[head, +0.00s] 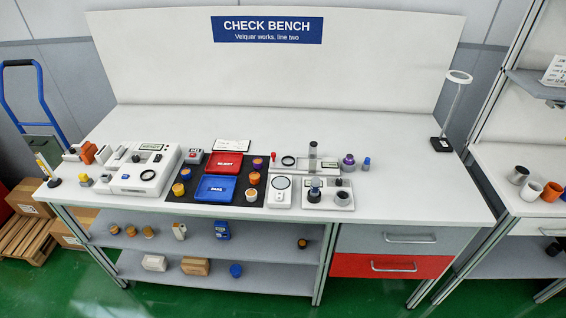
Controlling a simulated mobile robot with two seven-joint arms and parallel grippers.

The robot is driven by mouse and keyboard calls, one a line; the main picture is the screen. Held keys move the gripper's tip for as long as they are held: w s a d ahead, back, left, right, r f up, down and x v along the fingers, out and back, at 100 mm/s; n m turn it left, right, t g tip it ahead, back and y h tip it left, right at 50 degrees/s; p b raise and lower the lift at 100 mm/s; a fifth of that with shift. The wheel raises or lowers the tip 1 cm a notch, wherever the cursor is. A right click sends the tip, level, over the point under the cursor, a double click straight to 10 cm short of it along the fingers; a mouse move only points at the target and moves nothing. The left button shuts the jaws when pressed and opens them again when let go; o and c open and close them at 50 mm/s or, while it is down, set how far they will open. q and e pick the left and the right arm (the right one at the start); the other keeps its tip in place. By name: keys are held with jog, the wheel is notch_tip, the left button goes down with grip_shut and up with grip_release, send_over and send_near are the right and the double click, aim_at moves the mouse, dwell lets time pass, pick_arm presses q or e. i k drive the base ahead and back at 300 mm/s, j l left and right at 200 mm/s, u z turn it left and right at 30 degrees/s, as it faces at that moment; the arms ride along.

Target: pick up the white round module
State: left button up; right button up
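The check bench (400,160) stands before me with many small parts on it. Neither of my grippers is in view.
Blue (216,188) and red (223,164) trays lie on the mat, with orange modules (178,189) at left.

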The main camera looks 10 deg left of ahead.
aim_at(250, 193)
jog(key=i+l, duration=0.3)
jog(key=i+l+u, duration=0.1)
jog(key=i+l, duration=0.2)
jog(key=l, duration=0.2)
jog(key=i+l+u, duration=0.1)
jog(key=i+l, duration=0.2)
jog(key=l, duration=0.15)
